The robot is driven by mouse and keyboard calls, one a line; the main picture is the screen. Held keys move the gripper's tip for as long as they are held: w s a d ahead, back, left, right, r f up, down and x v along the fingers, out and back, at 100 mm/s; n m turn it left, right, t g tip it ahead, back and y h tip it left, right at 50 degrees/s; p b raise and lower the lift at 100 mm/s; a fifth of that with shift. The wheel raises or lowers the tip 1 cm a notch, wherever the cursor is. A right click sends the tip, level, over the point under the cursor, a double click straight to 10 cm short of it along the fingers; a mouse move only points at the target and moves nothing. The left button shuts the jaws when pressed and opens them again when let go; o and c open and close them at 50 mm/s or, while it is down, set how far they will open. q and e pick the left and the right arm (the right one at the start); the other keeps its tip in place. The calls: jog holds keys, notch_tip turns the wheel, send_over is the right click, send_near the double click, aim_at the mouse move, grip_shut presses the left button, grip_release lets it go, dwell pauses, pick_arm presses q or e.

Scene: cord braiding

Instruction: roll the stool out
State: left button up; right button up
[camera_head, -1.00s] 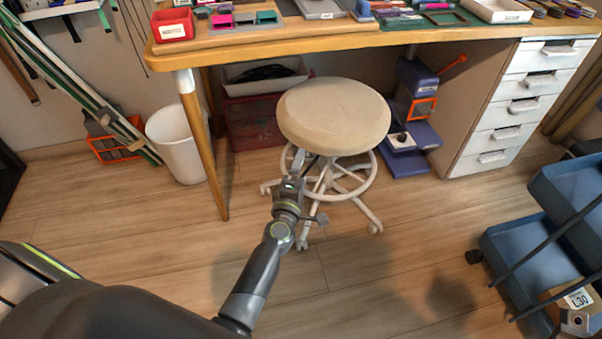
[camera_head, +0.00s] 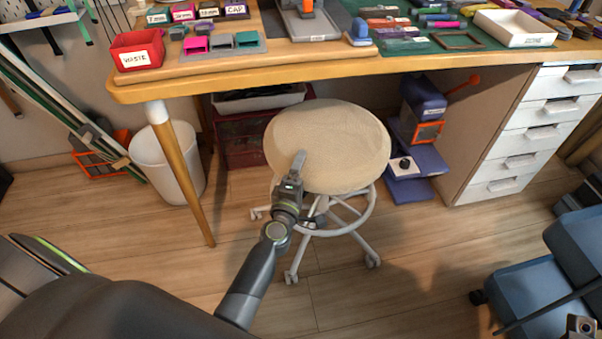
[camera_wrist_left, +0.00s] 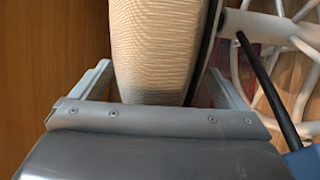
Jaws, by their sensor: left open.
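The stool has a round beige padded seat (camera_head: 335,140) and a white base with a foot ring and casters. It stands at the front of the workbench, its back part close to or under the bench edge. My left gripper (camera_head: 297,163) is at the near left side of the seat. In the left wrist view the seat (camera_wrist_left: 155,45) shows edge-on between the two spread fingers of the left gripper (camera_wrist_left: 158,90). I cannot tell whether either finger touches it. A small part of what looks like my right gripper (camera_head: 582,326) shows at the bottom right corner; its jaws are unclear.
The wooden workbench (camera_head: 330,68) has a leg (camera_head: 186,175) left of the stool. A white bin (camera_head: 168,160) stands behind that leg. A purple press (camera_head: 415,150) and white drawers (camera_head: 515,135) are to the right. A blue cart (camera_head: 535,290) is at lower right. The front floor is clear.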

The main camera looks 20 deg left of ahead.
pick_arm(q)
grip_shut()
jog(key=shift+s, duration=0.1)
dwell(0.6)
